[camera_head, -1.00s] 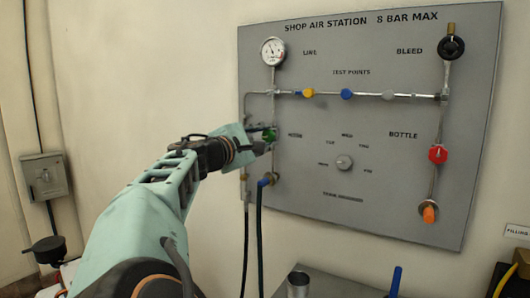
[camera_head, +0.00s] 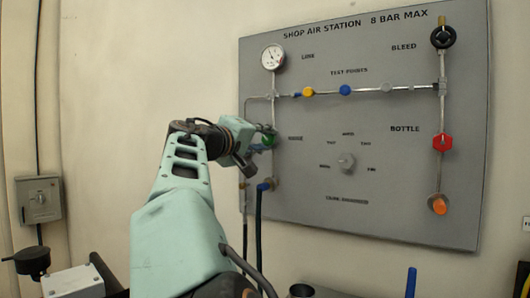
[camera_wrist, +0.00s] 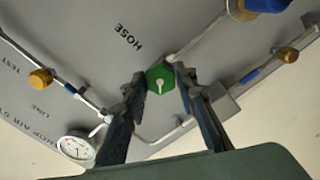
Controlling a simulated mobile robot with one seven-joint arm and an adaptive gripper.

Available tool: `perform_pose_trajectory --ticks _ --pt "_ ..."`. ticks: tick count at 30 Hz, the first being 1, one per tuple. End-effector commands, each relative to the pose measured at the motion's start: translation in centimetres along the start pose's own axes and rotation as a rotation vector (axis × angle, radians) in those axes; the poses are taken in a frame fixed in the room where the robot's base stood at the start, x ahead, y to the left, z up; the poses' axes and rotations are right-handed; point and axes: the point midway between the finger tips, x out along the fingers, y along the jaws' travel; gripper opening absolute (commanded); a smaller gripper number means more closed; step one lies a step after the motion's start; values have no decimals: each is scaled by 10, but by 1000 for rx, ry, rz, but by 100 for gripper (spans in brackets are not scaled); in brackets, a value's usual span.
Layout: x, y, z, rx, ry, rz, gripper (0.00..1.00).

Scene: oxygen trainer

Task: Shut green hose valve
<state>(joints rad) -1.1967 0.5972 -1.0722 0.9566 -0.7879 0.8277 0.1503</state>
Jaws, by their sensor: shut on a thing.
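The green hose valve knob (camera_wrist: 160,79) sits on the pipe of the grey panel, near the word HOSE. A pale pointer mark shows on its face in the wrist view. My gripper (camera_wrist: 158,82) is shut on it, one finger on each side of the knob. In the head view the green knob (camera_head: 270,139) shows just past my gripper (camera_head: 262,140), partly hidden by it.
The grey panel (camera_head: 390,190) carries a gauge (camera_head: 273,57), a red bottle knob (camera_head: 442,143), a black bleed knob (camera_head: 443,37) and a centre dial (camera_head: 346,162). A blue-fitted hose (camera_head: 263,187) hangs below the green knob. A grey wall box (camera_head: 39,199) is at left.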

Motion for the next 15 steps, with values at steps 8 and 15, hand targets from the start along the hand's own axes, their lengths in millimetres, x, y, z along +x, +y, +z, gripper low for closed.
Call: perform_pose_trajectory --ticks 8,15 --pt "1 -1 1 265 1 3 2" --pt "0 0 0 483 2 1 2"
